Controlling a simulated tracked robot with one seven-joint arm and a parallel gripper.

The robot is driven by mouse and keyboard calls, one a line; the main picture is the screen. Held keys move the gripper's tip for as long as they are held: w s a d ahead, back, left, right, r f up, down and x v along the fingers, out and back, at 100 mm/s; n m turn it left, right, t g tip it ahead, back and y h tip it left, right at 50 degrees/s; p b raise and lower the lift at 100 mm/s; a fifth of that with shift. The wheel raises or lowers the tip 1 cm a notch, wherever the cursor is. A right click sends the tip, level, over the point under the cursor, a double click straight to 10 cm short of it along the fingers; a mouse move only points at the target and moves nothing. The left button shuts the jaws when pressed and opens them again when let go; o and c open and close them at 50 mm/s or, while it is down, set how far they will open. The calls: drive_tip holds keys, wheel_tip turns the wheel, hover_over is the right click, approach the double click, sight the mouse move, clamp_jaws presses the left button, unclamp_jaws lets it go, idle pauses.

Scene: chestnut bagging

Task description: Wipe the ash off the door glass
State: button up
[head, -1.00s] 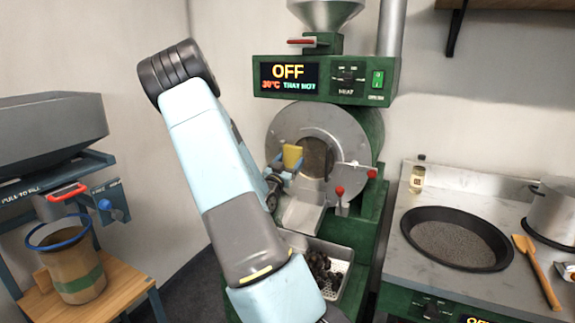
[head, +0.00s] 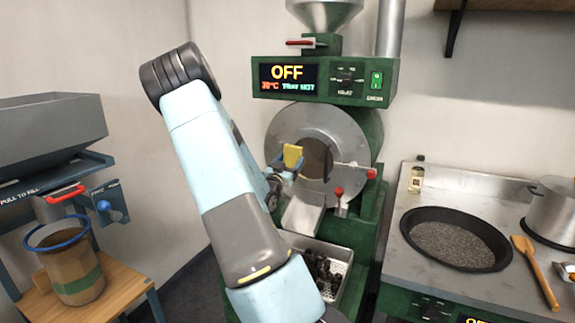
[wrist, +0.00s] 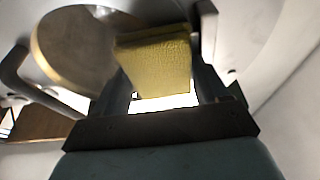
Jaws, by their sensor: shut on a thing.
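My gripper (head: 283,172) is shut on a yellow sponge (head: 293,156), in front of the green roaster's round metal face. The sponge also shows between my fingers in the wrist view (wrist: 158,62). The round door glass (head: 318,160) is just right of the sponge, which hides its left part. In the wrist view the glass (wrist: 75,55) is a brownish disc at upper left, with a bright ring around it. I cannot tell whether the sponge touches the glass, or how much ash is on it.
Below the door are a metal chute (head: 302,215) and a tray (head: 340,262) with dark chestnuts. Red-knobbed levers (head: 339,191) stand right of the glass. The roaster panel (head: 325,80) reads OFF and 30°C, tray hot. A black pan (head: 412,255) lies on the right counter.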

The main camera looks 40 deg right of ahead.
sight(312, 159)
drive_tip(key=shift+d, duration=0.15)
drive_tip(key=shift+s+d, duration=0.45)
drive_tip(key=shift+s, duration=0.65)
drive_tip(key=shift+s+d, duration=0.45)
drive_tip(key=shift+s, duration=0.6)
drive_tip(key=shift+s+d, duration=0.45)
drive_tip(key=shift+s, duration=0.65)
drive_tip(key=shift+w+a, duration=0.45)
drive_tip(key=shift+w, duration=0.65)
drive_tip(key=shift+w+a, duration=0.45)
drive_tip(key=shift+w, duration=0.65)
drive_tip(key=shift+w+a, duration=0.45)
drive_tip(key=shift+w, duration=0.65)
drive_tip(key=shift+s+a, duration=0.4)
drive_tip(key=shift+a, duration=0.5)
drive_tip(key=shift+s+a, duration=0.35)
drive_tip(key=shift+a, duration=0.6)
drive_tip(key=shift+s+a, duration=0.4)
drive_tip(key=shift+a, duration=0.5)
